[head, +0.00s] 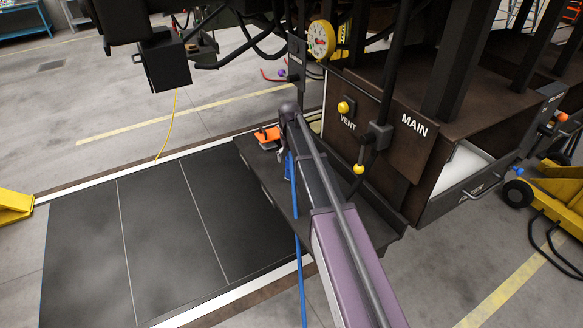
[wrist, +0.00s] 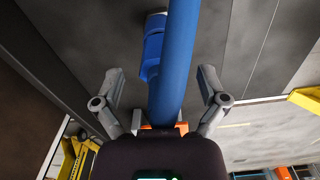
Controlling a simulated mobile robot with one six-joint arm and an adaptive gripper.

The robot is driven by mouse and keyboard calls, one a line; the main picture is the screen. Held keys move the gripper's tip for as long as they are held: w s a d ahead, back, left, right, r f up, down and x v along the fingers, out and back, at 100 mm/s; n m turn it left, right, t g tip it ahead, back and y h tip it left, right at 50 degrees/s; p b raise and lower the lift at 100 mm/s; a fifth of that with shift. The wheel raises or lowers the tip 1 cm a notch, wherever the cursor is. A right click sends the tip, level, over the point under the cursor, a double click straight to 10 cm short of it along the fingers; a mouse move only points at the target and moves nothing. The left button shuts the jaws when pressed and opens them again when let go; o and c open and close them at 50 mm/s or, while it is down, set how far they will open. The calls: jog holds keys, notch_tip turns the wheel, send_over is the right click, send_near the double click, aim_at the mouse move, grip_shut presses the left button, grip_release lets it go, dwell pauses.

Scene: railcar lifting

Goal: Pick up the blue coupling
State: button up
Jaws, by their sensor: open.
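The blue coupling (wrist: 152,48) shows in the wrist view as a blue collared cylinder with a pale end near the top. A blue hose (wrist: 178,50) passes in front of it and runs down between my fingers. My gripper (wrist: 161,72) is open, with one finger on either side of the blue hose and coupling; I cannot tell whether either finger touches. In the head view, the blue coupling (head: 288,166) shows beside my arm at a dark shelf, with the blue hose (head: 298,240) hanging down. My arm hides much of that spot and the fingers.
An orange part (head: 267,134) sits on the dark shelf (head: 272,196) beside the coupling. A brown box marked MAIN (head: 414,125) and VENT, with yellow knobs, stands right of my arm. An open drawer (head: 468,192) juts out further right. Dark floor panels (head: 150,240) lie clear at left.

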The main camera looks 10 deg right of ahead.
jog(key=shift+f+b, duration=0.45)
jog(key=shift+f, duration=0.3)
grip_shut()
jog(key=shift+r, duration=0.2)
dwell(0.3)
notch_tip(320, 180, up, 10)
jog(key=p, duration=1)
jog(key=shift+f, duration=0.2)
